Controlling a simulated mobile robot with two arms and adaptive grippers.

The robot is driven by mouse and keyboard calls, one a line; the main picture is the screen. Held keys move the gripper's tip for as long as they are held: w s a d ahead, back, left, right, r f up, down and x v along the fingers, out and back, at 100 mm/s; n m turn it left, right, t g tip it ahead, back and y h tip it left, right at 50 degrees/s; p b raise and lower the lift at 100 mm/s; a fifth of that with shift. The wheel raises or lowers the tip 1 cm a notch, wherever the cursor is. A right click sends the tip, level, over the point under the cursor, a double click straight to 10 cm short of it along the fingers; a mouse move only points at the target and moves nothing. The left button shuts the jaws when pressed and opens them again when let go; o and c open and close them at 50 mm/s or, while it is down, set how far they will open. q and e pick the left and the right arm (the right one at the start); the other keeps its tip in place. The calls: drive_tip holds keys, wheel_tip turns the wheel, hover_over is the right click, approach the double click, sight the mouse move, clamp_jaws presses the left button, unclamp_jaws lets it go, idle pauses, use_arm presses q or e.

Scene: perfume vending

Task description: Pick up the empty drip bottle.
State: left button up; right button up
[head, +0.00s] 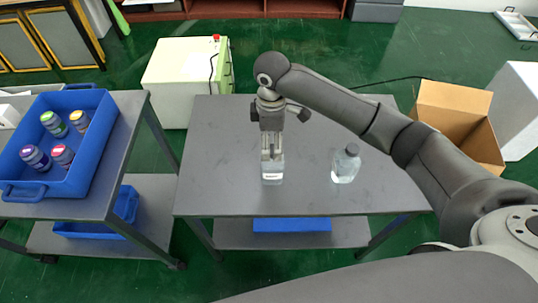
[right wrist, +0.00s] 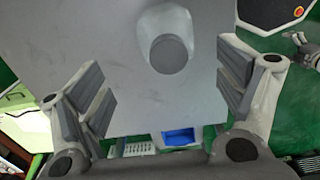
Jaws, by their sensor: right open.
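Two clear bottles stand on the grey table in the head view. One bottle (head: 272,174) is directly below my right gripper (head: 271,155), whose fingers overlap its upper part in the picture. The other bottle (head: 345,165), with a grey cap, stands upright to the right. Which one is the empty drip bottle I cannot tell. In the right wrist view my right gripper (right wrist: 168,90) has its fingers wide apart; a clear bottle (right wrist: 164,20) with a round grey top is beyond the gap, not gripped. A small gripper-like part, seemingly my left gripper (right wrist: 304,46), shows at the right edge.
The grey table (head: 225,165) is otherwise clear. A blue tray (head: 92,160) with several small capped jars stands on the left table. An open cardboard box (head: 455,115) is at the right, behind my right arm. A white cabinet (head: 180,75) stands behind.

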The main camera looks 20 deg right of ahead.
sight(272, 148)
drive_tip(key=f, duration=0.1)
drive_tip(key=s+f, duration=0.1)
drive_tip(key=f, duration=0.1)
drive_tip(key=shift+f, duration=0.9)
drive_tip(key=shift+d+f+p, duration=0.1)
drive_tip(key=shift+f+p, duration=0.55)
drive_tip(key=shift+f, duration=1.75)
drive_tip(key=c, duration=1.1)
